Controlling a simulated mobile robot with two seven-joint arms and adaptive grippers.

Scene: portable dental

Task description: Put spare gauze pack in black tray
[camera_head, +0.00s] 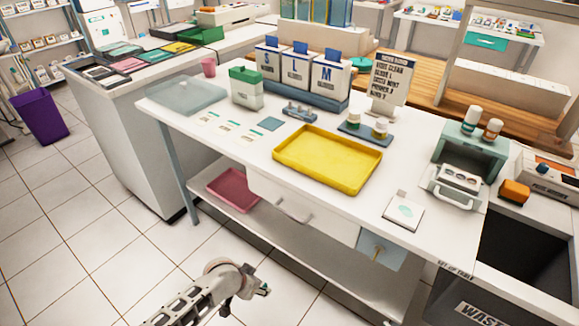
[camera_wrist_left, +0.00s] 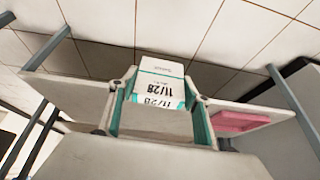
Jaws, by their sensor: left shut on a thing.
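My left gripper (camera_head: 258,287) is low over the floor in front of the white table in the head view. In the left wrist view it (camera_wrist_left: 155,115) is shut on a white pack with teal edges (camera_wrist_left: 160,88), printed 11/28. A dark flat tray (camera_head: 100,73) lies at the near left end of the side counter, far from the gripper. My right gripper is not in view.
The white table holds a yellow tray (camera_head: 325,178), a translucent lidded box (camera_head: 186,95) and glove boxes (camera_head: 295,72). Pink (camera_head: 129,65) and yellow (camera_head: 179,47) flat pieces lie near the dark tray. A purple bin (camera_head: 40,117) stands on the floor. A pink tray (camera_head: 233,189) sits on the lower shelf.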

